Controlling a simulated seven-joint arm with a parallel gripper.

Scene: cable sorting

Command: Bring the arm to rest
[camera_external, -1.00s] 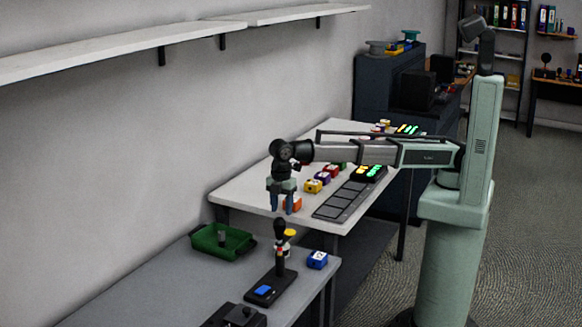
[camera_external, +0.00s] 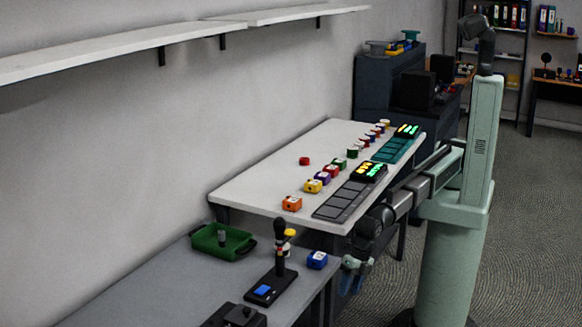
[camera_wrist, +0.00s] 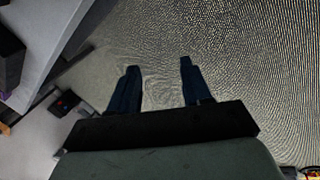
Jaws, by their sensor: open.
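My gripper (camera_external: 351,281) hangs low beside the front right edge of the white table (camera_external: 262,186) in the external view. It is open and empty. In the wrist view my gripper's two dark blue fingers (camera_wrist: 158,88) stand apart, with only carpet between and beyond them. My arm is folded down close to its green base column, and its forearm slopes from the column down to the left.
The white table bears an orange block (camera_external: 292,203), several other coloured blocks and a grey tray strip (camera_external: 338,208). The grey bench (camera_external: 150,285) holds a green bin (camera_external: 221,241), a blue block (camera_external: 317,260) and a black stand (camera_external: 270,287). Open carpet (camera_external: 420,240) lies around.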

